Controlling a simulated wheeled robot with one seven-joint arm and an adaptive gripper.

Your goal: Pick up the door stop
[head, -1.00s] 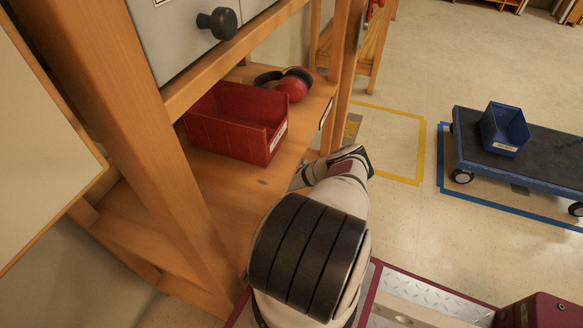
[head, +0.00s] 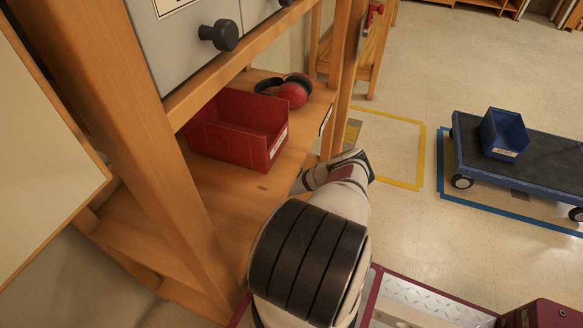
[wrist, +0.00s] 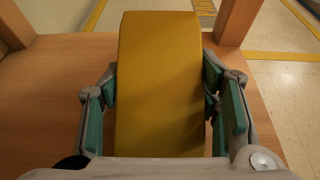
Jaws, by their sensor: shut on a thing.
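The door stop (wrist: 159,85) is a yellow block that fills the middle of the wrist view. My gripper (wrist: 160,105) is shut on it, with one green-padded finger against each side. The block stands between the fingers over the wooden shelf; I cannot tell whether its underside touches the wood. In the head view my arm hides both the gripper and the door stop.
A red bin (head: 237,128) sits on the wooden shelf (head: 235,188), with red ear defenders (head: 292,92) behind it. Wooden posts (head: 165,150) frame the shelf. Grey drawers with a black knob (head: 219,35) hang above. A blue cart (head: 535,160) stands on the floor at right.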

